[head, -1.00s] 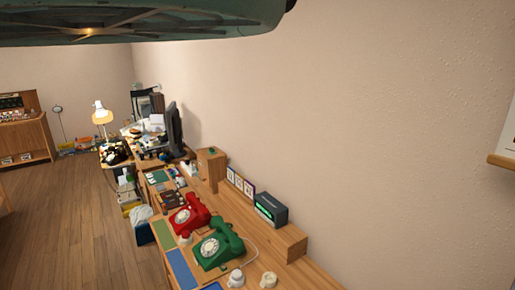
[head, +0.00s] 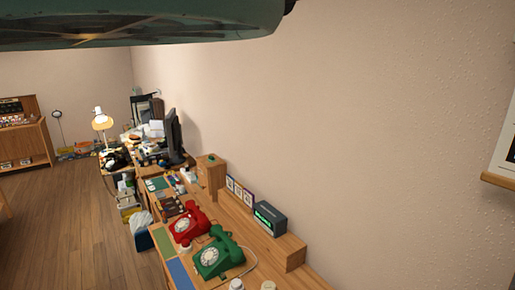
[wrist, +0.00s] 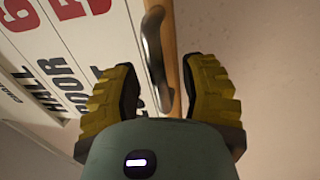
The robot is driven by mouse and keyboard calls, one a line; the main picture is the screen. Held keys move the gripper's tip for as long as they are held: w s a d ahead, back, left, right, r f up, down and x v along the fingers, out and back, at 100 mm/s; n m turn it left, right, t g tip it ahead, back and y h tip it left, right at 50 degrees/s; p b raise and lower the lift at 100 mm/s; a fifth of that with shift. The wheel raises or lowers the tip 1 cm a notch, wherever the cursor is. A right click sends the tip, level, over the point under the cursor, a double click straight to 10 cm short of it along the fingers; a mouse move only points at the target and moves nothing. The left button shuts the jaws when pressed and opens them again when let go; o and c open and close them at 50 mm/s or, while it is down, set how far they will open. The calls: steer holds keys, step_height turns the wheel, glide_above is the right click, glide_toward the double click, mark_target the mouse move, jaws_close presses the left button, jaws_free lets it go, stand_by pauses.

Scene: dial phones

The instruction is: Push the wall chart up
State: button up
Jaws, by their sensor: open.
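The white wall chart (head: 506,140) hangs at the right edge of the head view, mostly cut off, with its wooden bottom bar (head: 499,180) showing. In the wrist view the chart (wrist: 75,45) has red and black print, and a curved metal handle (wrist: 151,50) is by its wooden bar (wrist: 164,22). My gripper (wrist: 162,72) is open, with one yellow finger on each side of the handle and bar. The handle lies between the fingers; I cannot tell whether either finger touches it. The gripper is not seen in the head view.
A long desk along the wall holds a red phone (head: 188,222), a green phone (head: 215,255) and a digital clock (head: 268,218). A lit lamp (head: 102,119) stands farther back. The wall between desk and chart is bare, and the wooden floor (head: 80,235) at left is clear.

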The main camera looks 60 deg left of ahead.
jaws_close()
stand_by(0.4)
